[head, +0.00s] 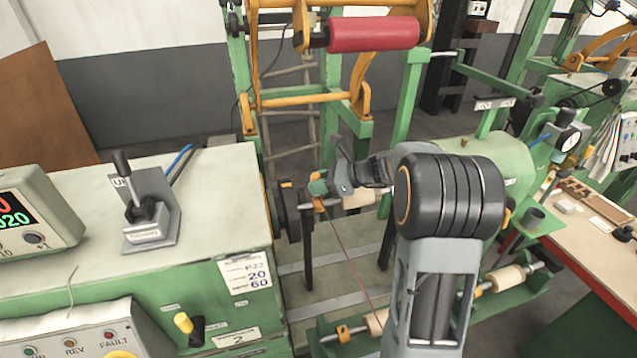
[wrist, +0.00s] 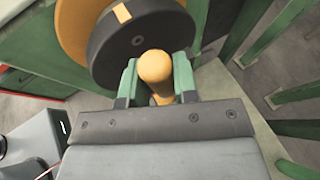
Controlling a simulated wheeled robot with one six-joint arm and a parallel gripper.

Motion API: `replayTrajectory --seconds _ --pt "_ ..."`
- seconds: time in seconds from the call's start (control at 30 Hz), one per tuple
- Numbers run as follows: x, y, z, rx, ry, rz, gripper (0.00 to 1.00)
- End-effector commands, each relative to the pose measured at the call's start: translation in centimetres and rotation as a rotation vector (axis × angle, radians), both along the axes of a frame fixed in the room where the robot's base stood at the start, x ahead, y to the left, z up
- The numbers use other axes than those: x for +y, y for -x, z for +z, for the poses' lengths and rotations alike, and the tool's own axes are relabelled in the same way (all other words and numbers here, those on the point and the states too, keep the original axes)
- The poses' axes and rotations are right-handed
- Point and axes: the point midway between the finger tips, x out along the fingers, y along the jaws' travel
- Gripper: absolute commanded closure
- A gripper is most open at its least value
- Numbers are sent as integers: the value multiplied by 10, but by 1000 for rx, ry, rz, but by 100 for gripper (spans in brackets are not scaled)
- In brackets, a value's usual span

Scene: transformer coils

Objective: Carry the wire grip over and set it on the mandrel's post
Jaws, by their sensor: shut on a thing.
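My gripper (head: 319,188) is shut on the orange wire grip (wrist: 155,68), whose rounded end shows between the green jaws (wrist: 156,82) in the wrist view. In the head view only a small orange part of the grip (head: 319,204) shows below the jaws, with a thin red wire running down from it. The mandrel's dark round disc (head: 289,212) is just left of the gripper; in the wrist view the disc (wrist: 140,40) fills the space beyond the jaws. A yellow tab (wrist: 122,13) sits on its face. Whether grip and disc touch, I cannot tell. I cannot make out the post clearly.
A pale wooden roll (head: 357,200) lies behind my gripper. Lower down is a rail with wooden spools (head: 503,279). The green-fronted bench (head: 215,200) with a lever stands at left. Orange arms and a red roller (head: 373,34) hang above. Green posts flank the space.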

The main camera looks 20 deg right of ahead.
Motion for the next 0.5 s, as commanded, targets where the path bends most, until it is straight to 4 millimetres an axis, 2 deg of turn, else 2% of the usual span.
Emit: replayTrajectory --seconds 0.5 --pt "0 0 -10 1 0 0 100"
